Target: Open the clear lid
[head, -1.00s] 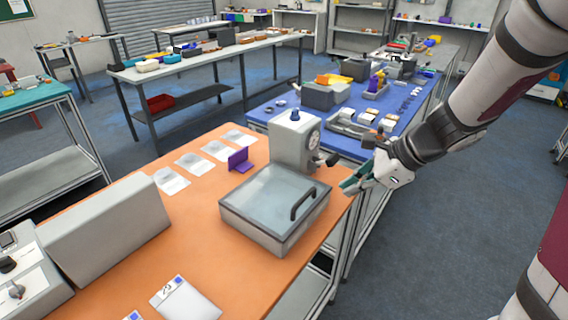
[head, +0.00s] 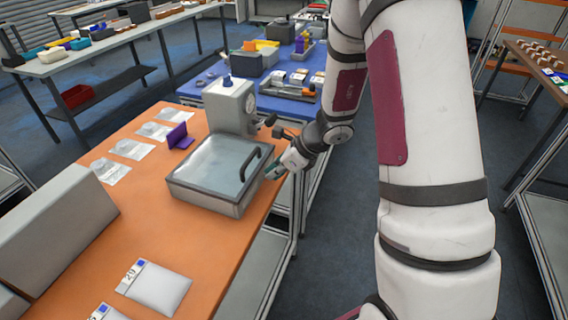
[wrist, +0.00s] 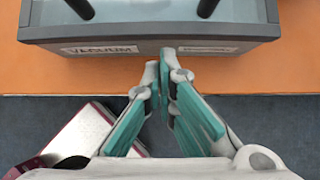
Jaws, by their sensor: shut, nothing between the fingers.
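The clear lid (head: 213,158) lies closed on top of the grey vacuum box (head: 200,199) on the orange table. A dark curved handle (head: 249,164) stands on the lid's right side. My gripper (head: 270,176) is at the right edge of the box, low beside its front wall. In the wrist view my gripper (wrist: 163,66) is shut and empty, its fingertips just in front of the box wall (wrist: 150,48) marked "VACUUM". The handle's lower ends show at the top of the wrist view. I cannot tell whether the fingertips touch the wall.
A grey gauge unit (head: 231,105) stands behind the box. A purple stand (head: 179,137) and several clear pouches (head: 129,149) lie to the left. White packets (head: 155,288) lie at the front. The orange table's (head: 124,213) right edge runs beneath my gripper.

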